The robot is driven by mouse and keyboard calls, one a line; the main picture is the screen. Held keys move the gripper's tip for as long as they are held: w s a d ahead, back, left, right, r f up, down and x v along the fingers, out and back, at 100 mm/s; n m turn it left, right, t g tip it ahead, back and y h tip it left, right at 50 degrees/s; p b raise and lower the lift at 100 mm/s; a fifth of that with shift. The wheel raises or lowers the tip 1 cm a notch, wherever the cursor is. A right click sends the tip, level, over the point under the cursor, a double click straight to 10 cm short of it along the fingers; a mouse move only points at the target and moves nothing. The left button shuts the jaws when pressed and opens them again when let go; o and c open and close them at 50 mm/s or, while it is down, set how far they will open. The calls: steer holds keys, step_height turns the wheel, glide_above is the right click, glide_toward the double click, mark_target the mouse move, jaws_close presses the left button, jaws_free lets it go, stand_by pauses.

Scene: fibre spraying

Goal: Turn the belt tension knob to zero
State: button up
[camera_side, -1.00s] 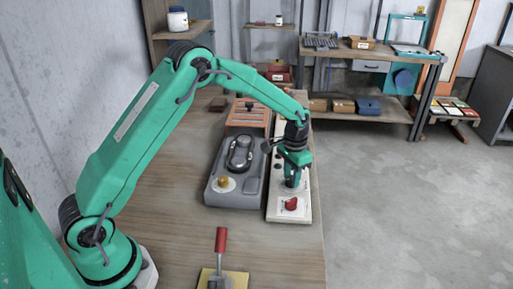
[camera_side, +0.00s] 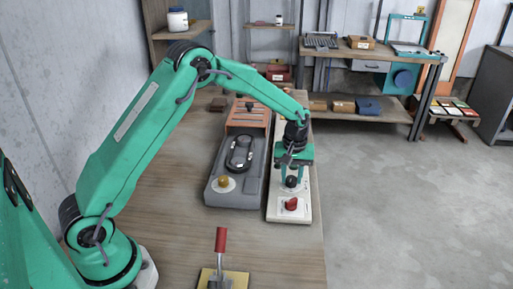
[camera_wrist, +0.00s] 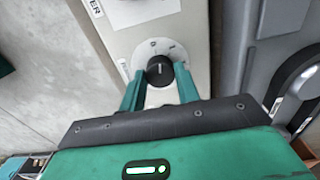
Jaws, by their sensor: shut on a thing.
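The black round knob (camera_wrist: 159,70) sits on a pale dial plate (camera_wrist: 145,50) on the long white panel (camera_side: 276,208). Its white pointer line stands nearly upright in the wrist view; the dial marks are too small to read surely. The knob also shows in the side view (camera_side: 291,181). My gripper (camera_wrist: 160,76) has its two green fingers on either side of the knob and is shut on it. It also shows in the side view (camera_side: 291,178), pointing down at the panel.
A red knob (camera_side: 291,203) is close by on the panel's near end.

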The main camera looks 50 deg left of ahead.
mark_target(291, 178)
steer(key=shift+r+n, duration=0.1)
steer(key=shift+n, duration=1.4)
steer(key=o, duration=1)
step_height(291, 178, up, 7)
steer(key=shift+f, duration=0.1)
steer(key=shift+r, duration=0.5)
